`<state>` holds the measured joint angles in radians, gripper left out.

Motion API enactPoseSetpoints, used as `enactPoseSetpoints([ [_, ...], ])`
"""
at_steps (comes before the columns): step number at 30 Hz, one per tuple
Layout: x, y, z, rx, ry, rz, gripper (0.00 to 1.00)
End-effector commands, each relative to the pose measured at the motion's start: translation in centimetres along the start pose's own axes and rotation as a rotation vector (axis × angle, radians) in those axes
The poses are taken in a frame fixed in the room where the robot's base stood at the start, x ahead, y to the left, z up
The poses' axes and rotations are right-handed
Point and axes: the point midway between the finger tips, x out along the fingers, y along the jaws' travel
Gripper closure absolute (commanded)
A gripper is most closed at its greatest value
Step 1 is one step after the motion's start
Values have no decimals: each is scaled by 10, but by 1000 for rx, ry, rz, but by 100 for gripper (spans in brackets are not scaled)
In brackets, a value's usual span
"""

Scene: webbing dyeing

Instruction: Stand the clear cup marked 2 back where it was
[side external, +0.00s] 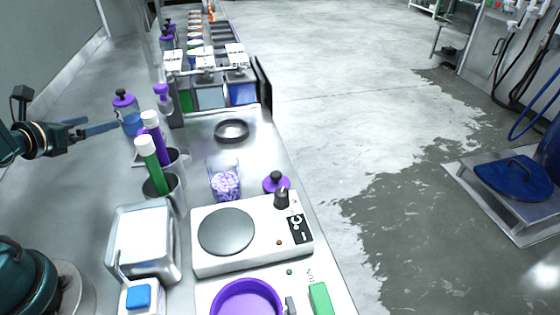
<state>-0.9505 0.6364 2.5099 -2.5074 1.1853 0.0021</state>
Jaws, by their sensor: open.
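A clear cup (224,184) holding purple and white pellets stands upright on the metal bench, just behind the white scale with a round grey plate (226,232). I cannot read a 2 on it from here. My gripper (112,127) is at the left, with its fingers pointing right, next to a blue bottle with a purple top (127,112). It is open, with nothing seen held, and is well apart from the clear cup. Whether its fingers touch the bottle cannot be told.
A green tube (151,164) and a purple tube (155,133), both white-capped, stand in dark cups between gripper and clear cup. A purple knobbed lid (276,182) is right of the cup. A dark round dish (231,131) lies behind; a purple bowl (247,299) is in front.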

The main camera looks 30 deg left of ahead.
Motion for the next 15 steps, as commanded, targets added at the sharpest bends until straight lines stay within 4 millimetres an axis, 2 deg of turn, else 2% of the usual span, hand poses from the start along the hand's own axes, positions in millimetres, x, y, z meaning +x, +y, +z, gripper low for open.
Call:
enactPoseSetpoints([
  [10,0,0,2,0,-1,0,0],
  [15,-9,1,24,6,-9,2,0],
])
